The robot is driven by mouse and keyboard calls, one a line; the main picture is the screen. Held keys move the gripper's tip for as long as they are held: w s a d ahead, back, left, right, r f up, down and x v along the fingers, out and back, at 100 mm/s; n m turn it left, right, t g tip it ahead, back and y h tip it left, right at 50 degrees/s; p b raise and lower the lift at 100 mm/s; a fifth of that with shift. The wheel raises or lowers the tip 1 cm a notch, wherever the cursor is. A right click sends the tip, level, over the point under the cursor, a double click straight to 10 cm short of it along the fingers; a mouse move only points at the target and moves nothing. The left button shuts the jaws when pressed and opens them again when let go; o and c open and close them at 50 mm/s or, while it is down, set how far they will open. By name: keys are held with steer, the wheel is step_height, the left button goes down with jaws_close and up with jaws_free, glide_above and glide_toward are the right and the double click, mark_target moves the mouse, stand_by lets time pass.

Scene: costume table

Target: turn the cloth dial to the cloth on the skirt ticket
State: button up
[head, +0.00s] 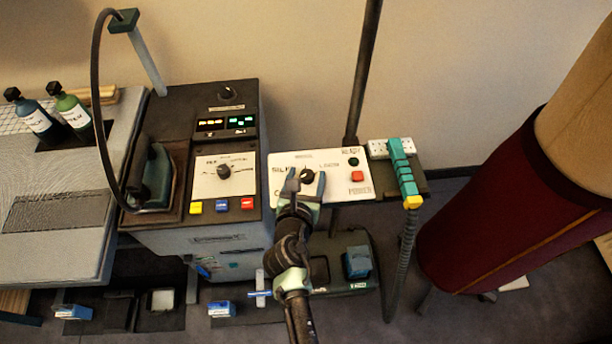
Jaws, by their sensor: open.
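The cloth dial (307,176) is a small black knob on a white panel (335,164) in the head view. Print around it includes what reads as SILK and LINEN; my gripper covers some of the lettering. The way its pointer faces is too small to tell. My gripper (306,182) is open, with one finger at the left and one at the right of the dial. I cannot tell whether they touch it. No skirt ticket can be made out.
A grey steam station (220,243) with another dial (224,171) and an iron (155,180) stands at left. A dark pole (365,70) rises behind. A maroon form (500,220) stands at right.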

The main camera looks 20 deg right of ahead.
steer(key=shift+c, duration=0.2)
jaws_close()
steer(key=shift+a+f+m+h+b, duration=0.1)
steer(key=shift+a+m+h+b, duration=0.05)
steer(key=shift+m+h+b, duration=0.3)
steer(key=shift+w+m+g+h+b, duration=0.15)
steer(key=shift+m+g+h+b, duration=0.4)
steer(key=shift+g+b, duration=0.2)
steer(key=m+g+h+b, duration=0.2)
steer(key=m, duration=0.1)
steer(key=m+g+h+b, duration=0.1)
steer(key=g, duration=0.1)
steer(key=shift+w+a, duration=0.25)
steer(key=m+g+h+b, duration=0.1)
steer(key=m+g+b, duration=0.3)
steer(key=shift+w, duration=0.2)
steer(key=shift+m+g+b, duration=0.9)
steer(key=shift+g+b, duration=0.1)
steer(key=shift+g, duration=0.05)
